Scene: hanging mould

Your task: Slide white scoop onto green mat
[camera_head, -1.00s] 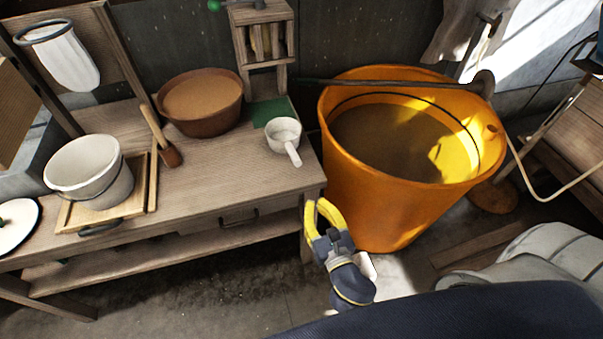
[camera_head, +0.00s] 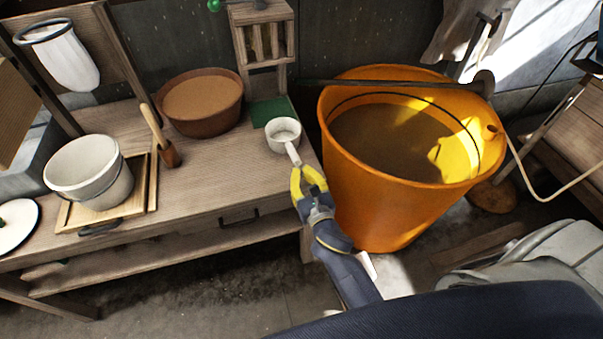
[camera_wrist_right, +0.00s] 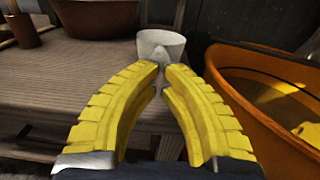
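The white scoop (camera_head: 284,132) stands on the wooden bench near its right end, its handle pointing toward the front edge. The green mat (camera_head: 270,110) lies flat just behind the scoop, which seems to reach its front edge at most. The handle is mostly hidden there. My left gripper is not in view.
A large orange bucket (camera_head: 370,200) stands close to the right of the bench and gripper. A brown bowl (camera_head: 205,123) is left of the mat, and a wooden rack (camera_head: 247,60) stands behind it. A white pail (camera_head: 85,170) is further left. The bench's middle front is clear.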

